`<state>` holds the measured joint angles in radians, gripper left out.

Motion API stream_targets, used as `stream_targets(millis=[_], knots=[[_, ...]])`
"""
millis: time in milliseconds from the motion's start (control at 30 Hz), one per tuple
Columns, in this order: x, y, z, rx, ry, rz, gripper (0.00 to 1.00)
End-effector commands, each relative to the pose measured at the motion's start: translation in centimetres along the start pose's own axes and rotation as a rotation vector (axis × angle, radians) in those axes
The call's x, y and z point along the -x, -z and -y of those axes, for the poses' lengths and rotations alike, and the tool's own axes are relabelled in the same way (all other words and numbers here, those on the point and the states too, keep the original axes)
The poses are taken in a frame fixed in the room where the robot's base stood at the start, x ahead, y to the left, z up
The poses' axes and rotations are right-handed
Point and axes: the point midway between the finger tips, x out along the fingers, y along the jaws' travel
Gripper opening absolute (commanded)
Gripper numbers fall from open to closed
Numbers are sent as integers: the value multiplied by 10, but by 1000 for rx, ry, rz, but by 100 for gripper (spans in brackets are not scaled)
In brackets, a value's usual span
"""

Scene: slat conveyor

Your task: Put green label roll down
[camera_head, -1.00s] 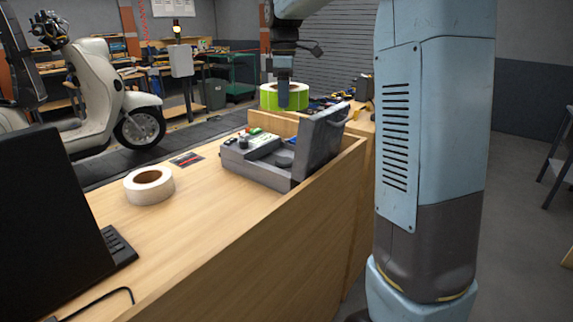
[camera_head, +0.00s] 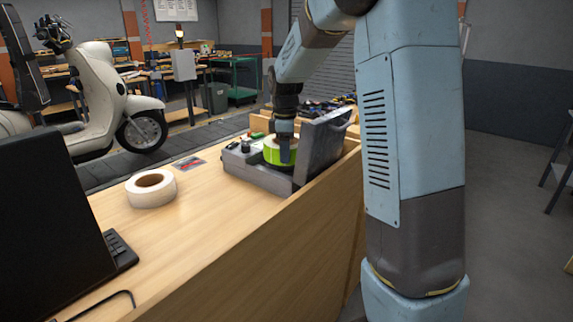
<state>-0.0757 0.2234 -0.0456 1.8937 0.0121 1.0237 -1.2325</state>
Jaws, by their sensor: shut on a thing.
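The green label roll (camera_head: 273,154) has a bright green outer side and a pale top. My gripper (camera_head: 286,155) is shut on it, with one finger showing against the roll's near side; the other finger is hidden. The roll appears over or in front of the open grey case (camera_head: 258,178), near its raised lid (camera_head: 323,146). I cannot tell whether the roll touches the case. A white label roll (camera_head: 151,190) lies flat on the wooden bench (camera_head: 190,235), apart from the case.
A black laptop (camera_head: 50,225) stands on the bench at the left, with a black cable in front. A small dark card (camera_head: 189,163) lies behind the white roll. The bench middle is clear. A slat conveyor (camera_head: 180,140) with a cream scooter (camera_head: 95,100) runs behind.

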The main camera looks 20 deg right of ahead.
Motion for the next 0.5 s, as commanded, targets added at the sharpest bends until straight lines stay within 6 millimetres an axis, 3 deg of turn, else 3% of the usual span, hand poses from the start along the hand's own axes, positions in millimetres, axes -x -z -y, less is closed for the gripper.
stream_targets(millis=[500], knots=[[-41,-1,0,-1,-2,0,0]])
